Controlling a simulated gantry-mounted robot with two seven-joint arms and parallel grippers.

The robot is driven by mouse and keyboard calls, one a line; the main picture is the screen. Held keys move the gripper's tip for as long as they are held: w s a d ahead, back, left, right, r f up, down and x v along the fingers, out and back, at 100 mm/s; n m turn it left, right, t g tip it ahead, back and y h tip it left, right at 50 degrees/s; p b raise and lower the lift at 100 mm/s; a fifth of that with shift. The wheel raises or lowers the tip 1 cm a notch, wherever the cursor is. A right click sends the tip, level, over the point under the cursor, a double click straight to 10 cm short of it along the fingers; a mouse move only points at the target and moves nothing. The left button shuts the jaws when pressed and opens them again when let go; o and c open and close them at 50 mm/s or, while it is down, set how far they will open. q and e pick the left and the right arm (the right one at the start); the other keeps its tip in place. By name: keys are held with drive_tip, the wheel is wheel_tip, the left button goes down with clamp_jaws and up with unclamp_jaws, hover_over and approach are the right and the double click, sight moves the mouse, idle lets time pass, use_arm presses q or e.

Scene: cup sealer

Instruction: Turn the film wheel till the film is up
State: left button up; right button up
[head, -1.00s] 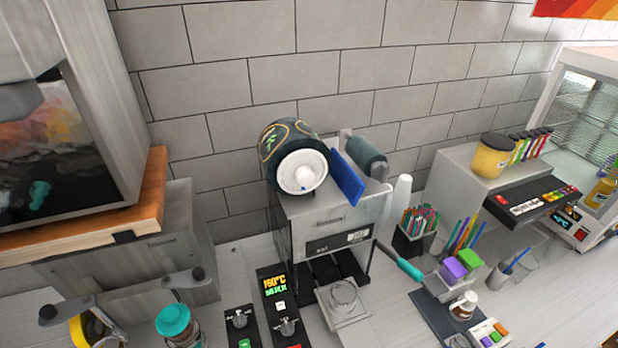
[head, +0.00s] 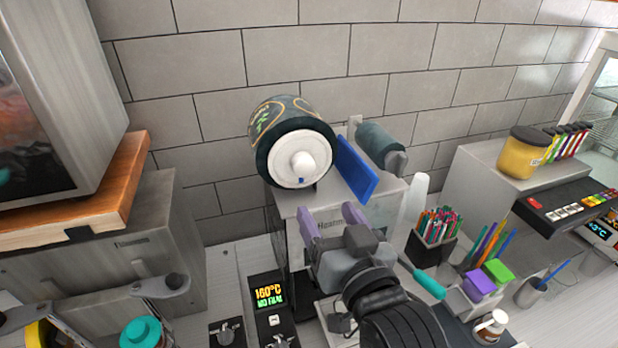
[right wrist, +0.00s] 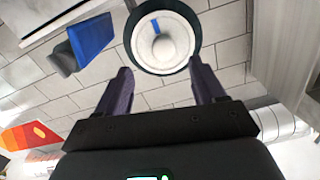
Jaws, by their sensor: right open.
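The film wheel (head: 301,164) is a white disc with a raised hub and a small blue mark, on the end of the dark green film roll (head: 284,117) atop the cup sealer (head: 388,196). In the head view the blue mark is low on the hub. My right gripper (head: 330,216) is open and empty in front of the sealer, below the wheel. In the right wrist view the wheel (right wrist: 162,38) lies ahead, between and beyond the two purple fingers (right wrist: 161,82), apart from them. My left gripper is not in view.
A blue plate (head: 357,172) and a second dark roller (head: 380,147) sit right of the wheel. The sealer's display (head: 269,296) reads 160°C and NO FILM. A teal-ended handle (head: 428,284), a straw holder (head: 437,228) and white cups (head: 416,200) stand to the right.

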sight(306, 168)
drive_tip(key=p+x, duration=0.1)
drive_tip(key=x, duration=0.2)
drive_tip(key=r+p+x, duration=0.1)
drive_tip(key=x, duration=0.2)
drive_tip(key=r+x, duration=0.1)
drive_tip(key=x, duration=0.2)
drive_tip(key=shift+p, duration=0.4)
drive_tip(key=shift+x, duration=0.85)
drive_tip(key=shift+c, duration=0.3)
clamp_jaws()
